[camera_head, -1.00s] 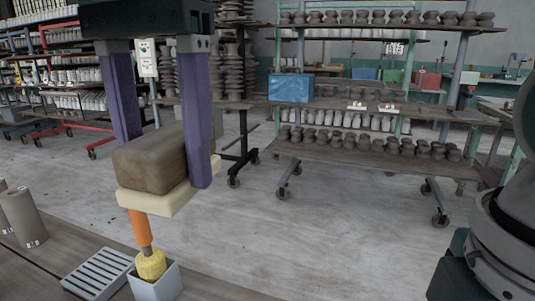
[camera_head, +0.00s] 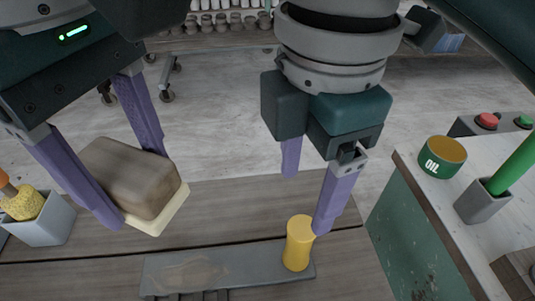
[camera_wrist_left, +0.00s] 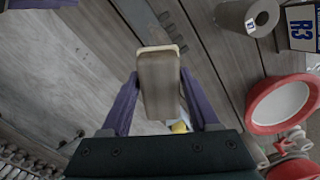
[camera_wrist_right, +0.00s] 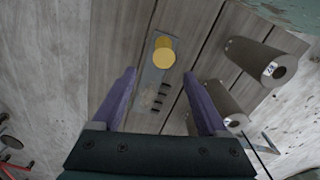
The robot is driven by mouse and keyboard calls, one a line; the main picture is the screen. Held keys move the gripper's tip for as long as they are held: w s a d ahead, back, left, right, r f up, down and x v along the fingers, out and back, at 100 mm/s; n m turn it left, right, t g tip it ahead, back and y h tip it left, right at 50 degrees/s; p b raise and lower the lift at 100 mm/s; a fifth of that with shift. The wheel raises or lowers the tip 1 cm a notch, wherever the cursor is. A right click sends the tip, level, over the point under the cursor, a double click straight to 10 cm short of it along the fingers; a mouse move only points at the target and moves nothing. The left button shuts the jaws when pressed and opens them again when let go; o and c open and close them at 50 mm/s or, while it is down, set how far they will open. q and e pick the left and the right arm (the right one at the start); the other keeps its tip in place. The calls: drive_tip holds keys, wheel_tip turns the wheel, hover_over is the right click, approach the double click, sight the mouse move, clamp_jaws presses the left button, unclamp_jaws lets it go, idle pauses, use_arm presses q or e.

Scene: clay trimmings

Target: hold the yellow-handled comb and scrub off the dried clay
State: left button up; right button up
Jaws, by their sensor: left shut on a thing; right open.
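The comb is a flat grey metal plate (camera_head: 215,268) with brownish dried clay on its left half and teeth along its near edge. It lies on the wooden table, its yellow handle (camera_head: 299,245) standing up near the right end. It also shows in the right wrist view (camera_wrist_right: 151,92). My right gripper (camera_head: 305,204) is open and empty just above the handle; one fingertip overlaps the handle's right edge in the head view, and contact is unclear. My left gripper (camera_head: 138,188) is shut on a brown wooden brush (camera_head: 130,175) with cream bristles, held left of the comb.
A grey pot (camera_head: 40,228) with a yellow sponge and orange handle stands at the left. At the right, an OIL tin (camera_head: 443,160) and a grey cup (camera_head: 482,203) with a green rod stand on a bench.

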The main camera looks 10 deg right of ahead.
sight(299, 241)
drive_tip(key=shift+a+f, duration=0.2)
drive_tip(key=shift+f, duration=0.05)
drive_tip(key=f, duration=1.1)
drive_tip(key=shift+s+d+f, duration=0.1)
drive_tip(key=shift+s+d, duration=0.1)
drive_tip(key=shift+d, duration=0.15)
clamp_jaws()
